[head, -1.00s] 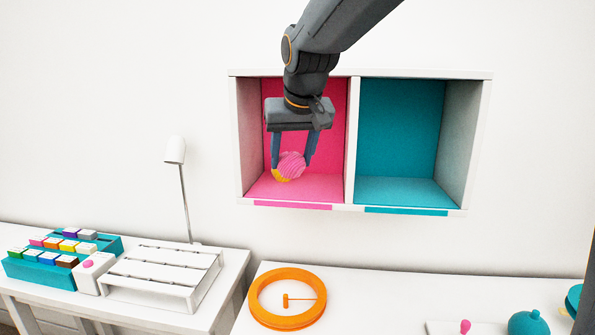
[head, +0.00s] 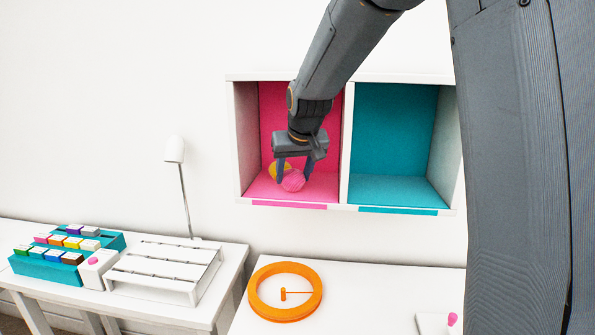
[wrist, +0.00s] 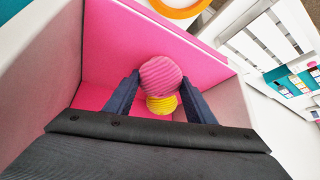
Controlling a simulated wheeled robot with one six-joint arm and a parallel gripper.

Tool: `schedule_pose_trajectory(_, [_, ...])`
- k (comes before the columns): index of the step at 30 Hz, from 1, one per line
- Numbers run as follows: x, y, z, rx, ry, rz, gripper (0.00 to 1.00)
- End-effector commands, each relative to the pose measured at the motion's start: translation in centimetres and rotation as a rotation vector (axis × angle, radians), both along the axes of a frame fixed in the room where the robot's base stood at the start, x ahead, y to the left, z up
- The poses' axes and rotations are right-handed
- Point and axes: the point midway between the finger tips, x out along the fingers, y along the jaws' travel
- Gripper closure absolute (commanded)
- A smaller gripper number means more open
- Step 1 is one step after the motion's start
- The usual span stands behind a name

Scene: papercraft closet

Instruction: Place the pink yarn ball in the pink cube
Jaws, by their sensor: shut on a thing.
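The pink yarn ball (head: 292,182) is between the fingertips of my gripper (head: 294,177), inside the front part of the pink cube (head: 329,120), low over its floor. I cannot tell whether it touches the floor. In the wrist view the pink ball (wrist: 160,76) sits between the two dark fingers of my gripper (wrist: 161,84), which is shut on it. A yellow yarn ball (head: 277,169) is in the same cube, just behind and left of the pink one. It shows partly hidden in the wrist view (wrist: 162,104).
A teal cube (head: 395,125) adjoins on the right and is empty. White walls frame both cubes.

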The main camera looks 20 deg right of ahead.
Motion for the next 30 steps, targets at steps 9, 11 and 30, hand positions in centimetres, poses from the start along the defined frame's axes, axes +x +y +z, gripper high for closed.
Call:
schedule_pose_trajectory(9, [0.35,-0.08,-0.34,-0.001,-0.003,0.001,0.72])
schedule_pose_trajectory(11, [0.35,-0.08,-0.35,-0.001,-0.003,0.001,0.72])
schedule_pose_trajectory(30, [0.32,-0.1,-0.14,0.0,-0.004,0.0,0.32])
